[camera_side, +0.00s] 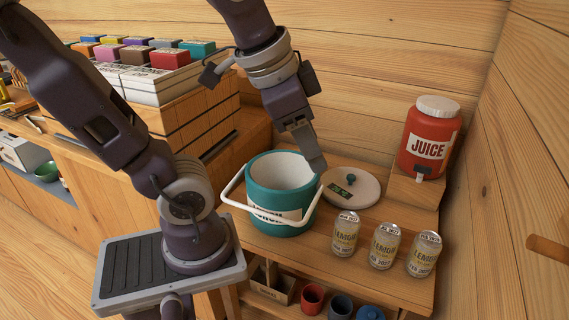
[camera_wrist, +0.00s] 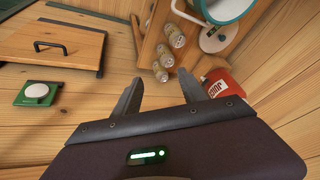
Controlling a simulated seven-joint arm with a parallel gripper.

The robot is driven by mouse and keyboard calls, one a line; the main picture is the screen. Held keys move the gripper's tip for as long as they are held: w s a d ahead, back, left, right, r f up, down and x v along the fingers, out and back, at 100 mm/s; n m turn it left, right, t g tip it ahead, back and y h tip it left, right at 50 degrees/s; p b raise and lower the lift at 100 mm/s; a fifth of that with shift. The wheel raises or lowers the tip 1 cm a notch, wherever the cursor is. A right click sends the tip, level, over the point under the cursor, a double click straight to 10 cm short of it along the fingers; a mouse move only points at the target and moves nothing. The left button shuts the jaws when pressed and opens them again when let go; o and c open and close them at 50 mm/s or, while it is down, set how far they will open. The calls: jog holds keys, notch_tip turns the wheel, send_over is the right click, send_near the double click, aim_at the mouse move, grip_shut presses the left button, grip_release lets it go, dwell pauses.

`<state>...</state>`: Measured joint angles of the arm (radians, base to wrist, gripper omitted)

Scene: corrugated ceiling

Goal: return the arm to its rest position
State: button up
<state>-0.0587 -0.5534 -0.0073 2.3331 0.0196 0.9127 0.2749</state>
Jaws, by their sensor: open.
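My gripper (camera_side: 318,163) hangs from my arm above the wooden counter, near the right rim of the teal bucket in the side view. In the wrist view my gripper (camera_wrist: 163,92) shows two fingers spread apart with nothing between them. Three lemon cans (camera_side: 384,246) stand upright in a row at the right front of the counter.
A red juice dispenser (camera_side: 430,140) stands on a wooden block at the back right, close to the wall. Stacked boxes (camera_side: 165,83) are on the left. Cups (camera_side: 312,299) sit on the shelf below. A wooden peg (camera_side: 547,250) juts from the right wall.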

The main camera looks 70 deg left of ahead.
jog(key=s+n, duration=0.1)
jog(key=s+d+f, duration=0.1)
jog(key=s, duration=0.1)
jog(key=s+f+n, duration=0.1)
jog(key=shift+s+d+f+n+h, duration=0.2)
jog(key=shift+s+n+h, duration=0.1)
jog(key=shift+s, duration=0.1)
